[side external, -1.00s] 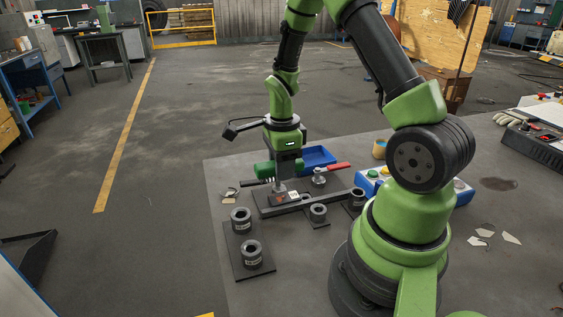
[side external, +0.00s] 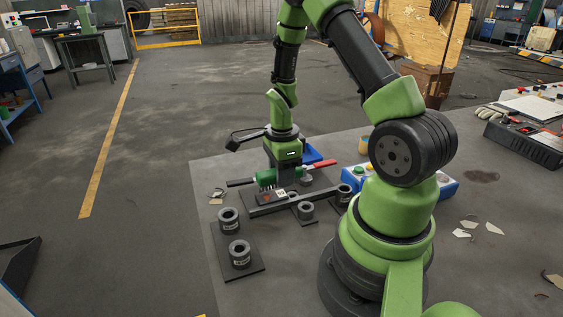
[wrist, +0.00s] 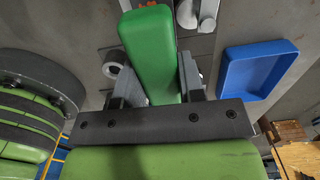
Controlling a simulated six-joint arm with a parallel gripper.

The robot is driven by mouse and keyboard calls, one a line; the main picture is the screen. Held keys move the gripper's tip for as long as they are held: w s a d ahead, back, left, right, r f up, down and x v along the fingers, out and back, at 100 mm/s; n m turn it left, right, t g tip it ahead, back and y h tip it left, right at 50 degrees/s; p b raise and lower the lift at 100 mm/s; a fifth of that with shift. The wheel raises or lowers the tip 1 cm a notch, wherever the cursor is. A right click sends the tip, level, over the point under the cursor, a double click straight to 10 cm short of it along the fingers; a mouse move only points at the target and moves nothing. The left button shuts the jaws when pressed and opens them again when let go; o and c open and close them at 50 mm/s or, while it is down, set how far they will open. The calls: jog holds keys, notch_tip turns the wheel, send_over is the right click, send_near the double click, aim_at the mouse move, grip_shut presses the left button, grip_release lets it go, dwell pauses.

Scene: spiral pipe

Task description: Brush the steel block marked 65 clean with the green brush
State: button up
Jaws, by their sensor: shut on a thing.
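My gripper (side external: 284,176) is shut on the green brush (side external: 266,178), which lies roughly level between the jaws. The brush's green body (wrist: 150,50) fills the middle of the wrist view between both fingers. I cannot tell whether the bristles touch anything. The steel block marked 65 is not clearly identifiable; the gripper and brush cover part of the fixture, and no 65 can be read.
A dark plate (side external: 255,270) with two steel rings lies at front left. Another steel ring (side external: 306,210) stands right of the fixture. A red handle (side external: 323,163) sticks out behind it. A blue tray (wrist: 286,52) is nearby. Broken shards (side external: 463,233) lie on the right.

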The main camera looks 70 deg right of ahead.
aim_at(271, 186)
jog(key=shift+f, duration=0.85)
jog(key=shift+w+a+f, duration=0.3)
jog(key=shift+w+f, duration=0.05)
jog(key=shift+f, duration=0.2)
jog(key=shift+c, duration=0.4)
jog(key=shift+w+a+f, duration=0.2)
jog(key=shift+w+a, duration=0.35)
jog(key=shift+c, duration=0.3)
jog(key=shift+w+a, duration=1.3)
jog(key=shift+a, duration=0.05)
jog(key=shift+s+d, duration=2.1)
jog(key=shift+s+d+r, duration=0.1)
jog(key=shift+d+r, duration=0.05)
jog(key=shift+r, duration=4.05)
